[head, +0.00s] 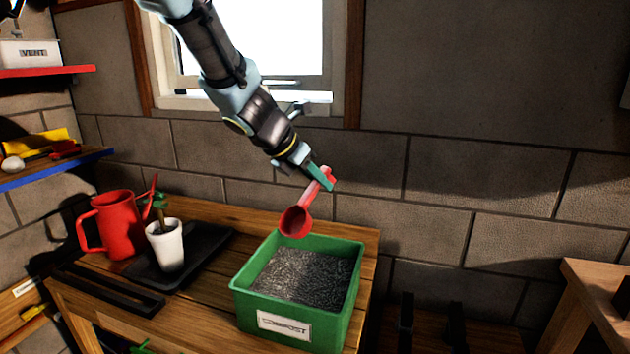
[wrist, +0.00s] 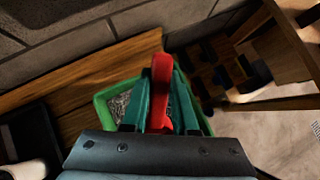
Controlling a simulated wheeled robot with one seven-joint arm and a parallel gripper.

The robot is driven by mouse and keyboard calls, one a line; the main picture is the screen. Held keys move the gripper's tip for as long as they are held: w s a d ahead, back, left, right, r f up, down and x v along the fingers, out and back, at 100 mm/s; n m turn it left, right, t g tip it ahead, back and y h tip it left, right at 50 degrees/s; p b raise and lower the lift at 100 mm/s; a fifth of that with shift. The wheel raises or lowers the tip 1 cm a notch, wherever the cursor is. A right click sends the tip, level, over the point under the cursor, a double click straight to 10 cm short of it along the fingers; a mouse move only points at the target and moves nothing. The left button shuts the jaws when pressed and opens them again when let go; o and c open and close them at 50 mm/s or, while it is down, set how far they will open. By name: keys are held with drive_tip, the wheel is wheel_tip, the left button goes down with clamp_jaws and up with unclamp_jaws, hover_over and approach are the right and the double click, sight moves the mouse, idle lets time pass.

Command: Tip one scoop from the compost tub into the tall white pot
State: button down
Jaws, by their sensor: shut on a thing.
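My gripper (head: 320,178) is shut on the handle of a red scoop (head: 296,221) and holds it above the compost tub, bowl end down and to the left. The scoop handle also shows between the fingers in the wrist view (wrist: 160,85). I cannot tell whether the bowl holds compost. The green compost tub (head: 292,323), labelled COMPOST, stands at the front right of the wooden bench with dark grey compost inside. The tall white pot (head: 166,247) stands upright on a black tray to the left, with a small plant and dark soil in it.
A red watering can (head: 112,226) stands left of the white pot, on the bench. The black tray (head: 213,243) lies under the pot. A black slotted frame (head: 108,290) lies at the bench's front left. A blue-edged shelf (head: 50,170) juts in at the left. A window is behind my arm.

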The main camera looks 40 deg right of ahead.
wheel_tip(320, 180, down, 16)
drive_tip(key=b, duration=1.4)
drive_tip(key=shift+a+f, duration=0.1)
drive_tip(key=shift+f, duration=0.05)
idle(0.4)
wheel_tip(320, 180, up, 15)
drive_tip(key=p, duration=1.3)
drive_tip(key=shift+f+p, duration=0.2)
drive_tip(key=shift+p, duration=0.15)
drive_tip(key=shift+f, duration=0.1)
